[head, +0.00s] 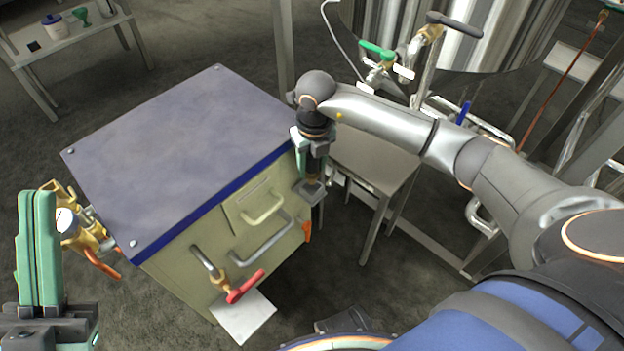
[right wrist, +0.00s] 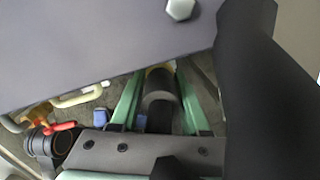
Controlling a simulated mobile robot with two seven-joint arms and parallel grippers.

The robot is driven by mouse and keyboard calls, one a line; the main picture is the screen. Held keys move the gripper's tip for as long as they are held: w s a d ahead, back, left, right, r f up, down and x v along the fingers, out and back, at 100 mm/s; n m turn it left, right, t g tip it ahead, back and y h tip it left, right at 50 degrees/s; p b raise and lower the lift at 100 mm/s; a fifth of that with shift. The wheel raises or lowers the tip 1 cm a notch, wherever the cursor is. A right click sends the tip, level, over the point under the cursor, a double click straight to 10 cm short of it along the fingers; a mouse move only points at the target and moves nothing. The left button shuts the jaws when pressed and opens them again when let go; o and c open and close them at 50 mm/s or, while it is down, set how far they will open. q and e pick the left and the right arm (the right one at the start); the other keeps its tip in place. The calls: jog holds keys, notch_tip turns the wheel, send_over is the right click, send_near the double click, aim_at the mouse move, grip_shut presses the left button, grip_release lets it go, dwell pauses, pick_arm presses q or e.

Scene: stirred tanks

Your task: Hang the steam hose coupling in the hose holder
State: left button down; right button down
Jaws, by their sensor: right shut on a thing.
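The steam hose coupling shows in the right wrist view as a dark cylinder with a grey ring (right wrist: 160,98) and a brass-coloured end, between the two green fingers. My right gripper (head: 312,165) points down beside the right corner of the cabinet and is shut on the coupling; it also shows in the right wrist view (right wrist: 158,105). In the head view the gripper mostly hides the coupling. A grey bracket-like part (head: 312,191) lies just below the fingers; I cannot tell whether it is the hose holder. My left gripper (head: 39,245) is at the lower left, fingers together, holding nothing visible.
The cabinet (head: 190,140) with a grey top stands close to my right gripper. Its front has a handle (head: 262,238) and a red-levered valve (head: 243,288). Brass fittings (head: 85,225) stick out at its left. A grey stand (head: 375,165) and steel tank (head: 480,30) are behind.

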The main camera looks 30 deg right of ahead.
aim_at(312, 175)
notch_tip(312, 175, down, 4)
jog(key=shift+f+b, duration=0.1)
jog(key=shift+b, duration=0.6)
jog(key=shift+f, duration=0.1)
jog(key=shift+c, duration=1.9)
grip_release()
jog(key=shift+f, duration=0.1)
